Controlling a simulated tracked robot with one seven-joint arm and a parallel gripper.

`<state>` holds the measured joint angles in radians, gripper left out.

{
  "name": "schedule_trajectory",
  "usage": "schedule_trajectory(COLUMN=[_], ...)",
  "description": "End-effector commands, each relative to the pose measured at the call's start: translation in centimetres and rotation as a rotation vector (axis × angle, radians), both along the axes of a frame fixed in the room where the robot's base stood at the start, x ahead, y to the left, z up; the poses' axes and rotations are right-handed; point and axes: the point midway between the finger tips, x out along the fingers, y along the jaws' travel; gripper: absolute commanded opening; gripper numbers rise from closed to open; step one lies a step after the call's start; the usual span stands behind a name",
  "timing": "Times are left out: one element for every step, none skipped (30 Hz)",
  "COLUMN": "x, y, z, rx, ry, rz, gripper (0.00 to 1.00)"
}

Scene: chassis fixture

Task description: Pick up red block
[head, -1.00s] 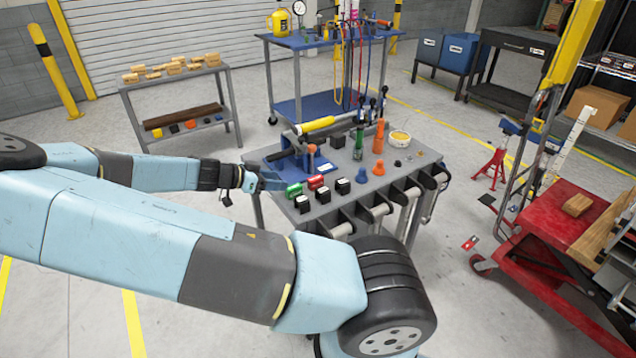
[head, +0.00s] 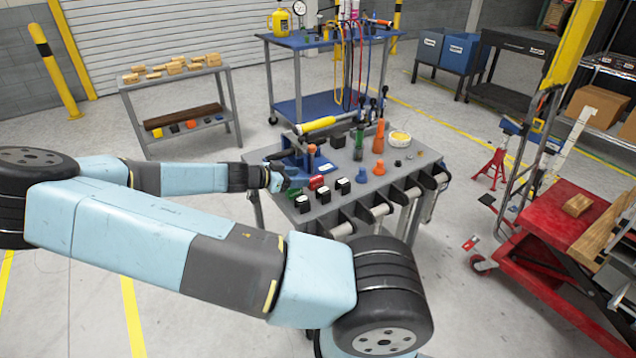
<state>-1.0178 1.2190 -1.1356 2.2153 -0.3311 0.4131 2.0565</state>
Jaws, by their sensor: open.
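The red block (head: 316,182) sits on the grey workbench (head: 397,183) near its left end, between a green block (head: 294,192) and the blue fixture (head: 306,163). My gripper (head: 283,181) is at the left edge of the bench, beside and just left of the green and red blocks. Its jaws are small and partly blurred into the blue fixture behind them. It is open and holds nothing that I can see. The red block is not between the jaws as far as the view shows.
Black blocks with white tops (head: 323,195) stand in front of the red block. A red cart (head: 545,232) stands at the right.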

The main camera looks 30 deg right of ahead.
Motion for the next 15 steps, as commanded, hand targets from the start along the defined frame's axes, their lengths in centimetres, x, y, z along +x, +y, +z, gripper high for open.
schedule_trajectory(x=[-0.2,-0.2,-0.4,-0.5,-0.5,-0.7,-0.7,-0.6,-0.6,-0.6,-0.6,-0.6,-0.5,-0.5,-0.5], y=[-0.5,-0.9,-1.4,-1.8,-2.1,-2.7,-3.0,-3.3,-3.7,-4.0,-4.2,-4.4,-4.5,-4.5,-4.5], z=[-0.2,-0.3,-0.6,-0.8,-0.9,-1.2,-1.3,-1.5,-1.6,-1.7,-1.8,-1.9,-2.0,-2.0,-2.0], rx=[-0.001,-0.001,-0.001,-0.001,-0.001,-0.001,-0.001,-0.001,-0.001,-0.001,-0.001,-0.001,0.000,0.000,0.000], ry=[0.002,0.002,0.002,0.002,0.002,0.002,0.001,0.002,0.001,0.001,0.001,0.001,0.002,0.001,0.001], rz=[-0.001,-0.002,-0.005,-0.005,-0.003,-0.005,-0.004,-0.002,-0.002,-0.003,-0.003,-0.002,-0.001,-0.001,-0.001], gripper=[0.55,0.55,0.55,0.55,0.55,0.55,0.55,0.55,0.55,0.55,0.55,0.55,0.55,0.55,0.55])
